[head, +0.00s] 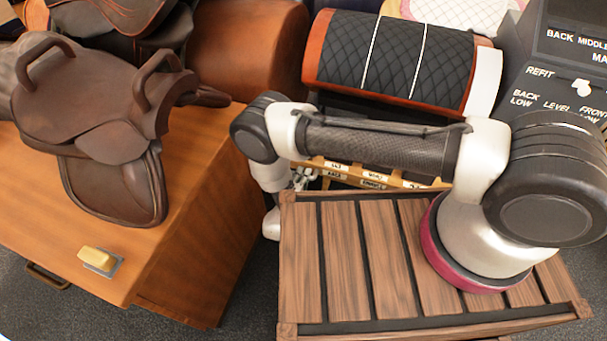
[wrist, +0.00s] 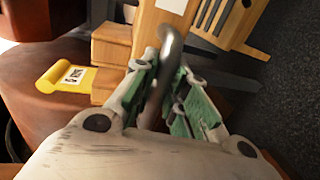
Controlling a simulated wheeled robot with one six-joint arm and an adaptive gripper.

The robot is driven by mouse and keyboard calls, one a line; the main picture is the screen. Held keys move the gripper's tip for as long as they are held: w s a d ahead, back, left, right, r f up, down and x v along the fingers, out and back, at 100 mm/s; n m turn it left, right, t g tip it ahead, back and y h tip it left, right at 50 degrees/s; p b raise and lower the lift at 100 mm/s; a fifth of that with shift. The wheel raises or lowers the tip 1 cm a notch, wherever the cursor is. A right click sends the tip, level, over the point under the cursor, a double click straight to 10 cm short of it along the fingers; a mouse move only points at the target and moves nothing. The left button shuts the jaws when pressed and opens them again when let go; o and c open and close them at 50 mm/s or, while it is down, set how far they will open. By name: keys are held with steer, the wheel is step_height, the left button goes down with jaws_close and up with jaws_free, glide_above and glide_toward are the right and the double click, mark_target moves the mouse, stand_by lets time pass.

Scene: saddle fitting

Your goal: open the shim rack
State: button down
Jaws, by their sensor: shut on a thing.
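The shim rack (head: 372,179) is a light wooden rack with small white labels, partly hidden behind my arm and the slatted deck in the head view. In the wrist view its pale wood (wrist: 160,28) fills the upper middle. A curved grey metal handle (wrist: 171,45) stands out from the wood towards me. My gripper (wrist: 165,82) is shut on this handle, its green-padded fingers on either side of the bar. In the head view my gripper (head: 303,178) is small and partly hidden, at the rack's left end.
A yellow labelled piece (wrist: 68,76) lies left of the fingers. A wooden bench (head: 205,190) bears a brown saddle (head: 95,110) and a yellow block (head: 97,256). A quilted black pad (head: 390,60) is behind the arm. Grey floor (wrist: 290,70) shows at right in the wrist view.

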steer(key=c, duration=1.4)
jaws_free()
steer(key=shift+r, duration=0.1)
steer(key=shift+a+r, duration=0.1)
steer(key=shift+r, duration=0.3)
steer(key=o, duration=0.8)
step_height(320, 180, up, 8)
steer(key=shift+r, duration=0.55)
steer(key=c, duration=0.8)
